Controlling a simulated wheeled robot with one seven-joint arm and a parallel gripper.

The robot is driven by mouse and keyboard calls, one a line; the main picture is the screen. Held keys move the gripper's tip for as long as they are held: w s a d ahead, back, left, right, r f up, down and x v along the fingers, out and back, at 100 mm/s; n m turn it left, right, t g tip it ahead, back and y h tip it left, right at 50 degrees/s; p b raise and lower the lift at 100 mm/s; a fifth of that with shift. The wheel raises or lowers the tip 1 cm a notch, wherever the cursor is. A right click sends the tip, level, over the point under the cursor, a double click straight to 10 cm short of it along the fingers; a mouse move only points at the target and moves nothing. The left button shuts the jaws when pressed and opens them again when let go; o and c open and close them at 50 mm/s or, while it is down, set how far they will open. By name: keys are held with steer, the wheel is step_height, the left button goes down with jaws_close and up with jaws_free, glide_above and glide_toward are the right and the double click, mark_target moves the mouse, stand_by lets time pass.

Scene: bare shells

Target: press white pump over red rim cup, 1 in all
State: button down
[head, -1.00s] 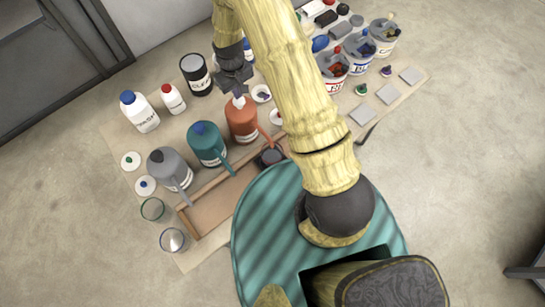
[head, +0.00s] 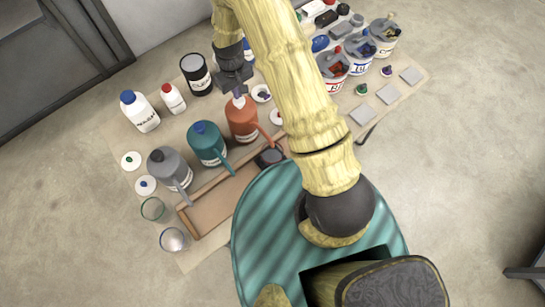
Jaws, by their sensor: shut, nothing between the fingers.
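An orange bottle (head: 241,121) with a white pump top (head: 239,102) stands on the table, its orange spout pointing down and right. My gripper (head: 236,92) is shut and empty, right at the white pump top; I cannot tell whether it touches. A dark round item (head: 268,157) sits below the spout tip in the wooden tray (head: 225,203). I cannot make out a red rim on it.
A green-rimmed glass (head: 152,208) and another clear glass (head: 173,240) stand at the table's left front. A white jug (head: 139,113), a small red-capped bottle (head: 173,99) and a black can (head: 196,75) stand behind. Labelled buckets (head: 334,73) stand at right. My arm hides the middle.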

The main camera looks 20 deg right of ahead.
steer(key=shift+s, duration=0.1)
steer(key=shift+f+b, duration=0.4)
steer(key=shift+f, duration=0.1)
steer(key=shift+f, duration=0.1)
steer(key=shift+f+b, duration=0.65)
steer(key=shift+f, duration=0.05)
steer(key=shift+d+f, duration=0.1)
steer(key=shift+f, duration=0.25)
steer(key=shift+r+p, duration=0.75)
steer(key=shift+r, duration=0.95)
